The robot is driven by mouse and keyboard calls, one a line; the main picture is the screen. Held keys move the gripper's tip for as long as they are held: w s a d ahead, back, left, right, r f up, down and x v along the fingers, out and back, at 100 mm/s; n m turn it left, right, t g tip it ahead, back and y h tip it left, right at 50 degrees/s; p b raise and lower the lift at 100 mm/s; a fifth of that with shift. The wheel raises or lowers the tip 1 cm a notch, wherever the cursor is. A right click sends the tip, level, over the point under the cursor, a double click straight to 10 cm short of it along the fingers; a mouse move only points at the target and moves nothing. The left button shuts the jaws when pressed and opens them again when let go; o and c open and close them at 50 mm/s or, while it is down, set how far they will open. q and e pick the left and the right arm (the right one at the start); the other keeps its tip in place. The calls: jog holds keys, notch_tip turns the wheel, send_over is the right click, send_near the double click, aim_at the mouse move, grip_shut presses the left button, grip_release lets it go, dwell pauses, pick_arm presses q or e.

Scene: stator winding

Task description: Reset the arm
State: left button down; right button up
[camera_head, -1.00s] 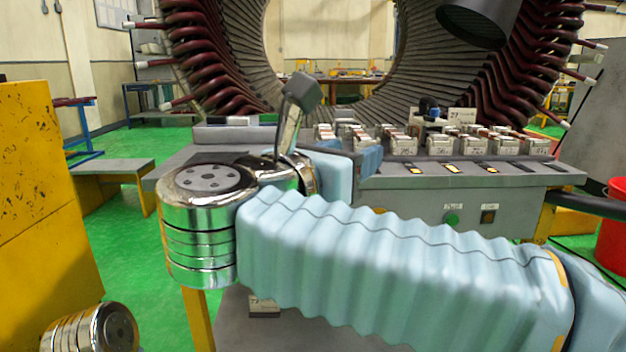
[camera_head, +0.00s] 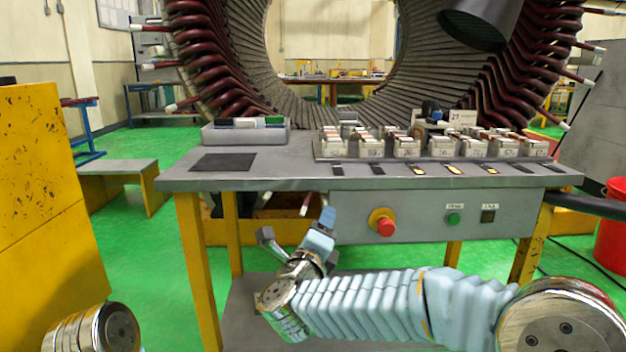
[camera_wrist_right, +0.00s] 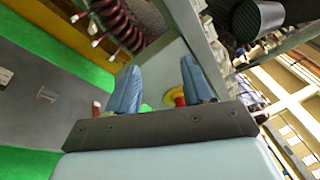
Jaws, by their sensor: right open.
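My right arm comes in from the lower right in the head view, in a pale blue ribbed sleeve. Its gripper (camera_head: 295,232) is below the front edge of the workbench (camera_head: 270,178), left of the red emergency button (camera_head: 386,226). In the right wrist view the two blue fingers of this gripper (camera_wrist_right: 155,90) stand apart with nothing between them that they hold. Of my left arm only a round metal joint shows at the lower left of the head view; the left gripper is out of view.
The bench top holds a grey tray (camera_head: 246,136) at the left, a dark square pad (camera_head: 223,162) and rows of small labelled boxes (camera_head: 405,147). The large stator (camera_head: 195,60) stands behind. A yellow cabinet (camera_head: 45,200) is at the left, a red bin (camera_head: 612,235) at the right.

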notch_tip(320, 180, down, 15)
jog(key=w+d+n+g+y, duration=0.2)
jog(key=w+n+y, duration=0.15)
jog(key=n, duration=0.45)
jog(key=s+d+f+n+g+y+p, duration=0.1)
jog(key=s+d+f+n+g+y, duration=0.2)
jog(key=f, duration=0.7)
jog(key=s+d+f+n+g, duration=0.1)
jog(key=s+f+n+g, duration=0.3)
jog(key=f, duration=0.7)
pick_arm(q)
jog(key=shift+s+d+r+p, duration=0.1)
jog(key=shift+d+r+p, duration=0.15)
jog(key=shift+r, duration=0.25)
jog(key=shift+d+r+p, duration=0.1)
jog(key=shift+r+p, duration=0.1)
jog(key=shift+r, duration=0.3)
pick_arm(e)
jog(key=s+d+f+n+g, duration=0.1)
jog(key=s+f+n+g, duration=0.2)
jog(key=s+f, duration=0.2)
jog(key=s+d+f+n+g+y, duration=0.1)
jog(key=s+f+n+g, duration=0.2)
jog(key=s, duration=0.9)
jog(key=s+d+f+n+g+y, duration=0.1)
jog(key=s+d+f+n+g, duration=0.1)
jog(key=s+f, duration=0.5)
jog(key=shift+s+f+n+g, duration=0.4)
jog(key=shift+s+n, duration=0.2)
jog(key=shift+s, duration=0.15)
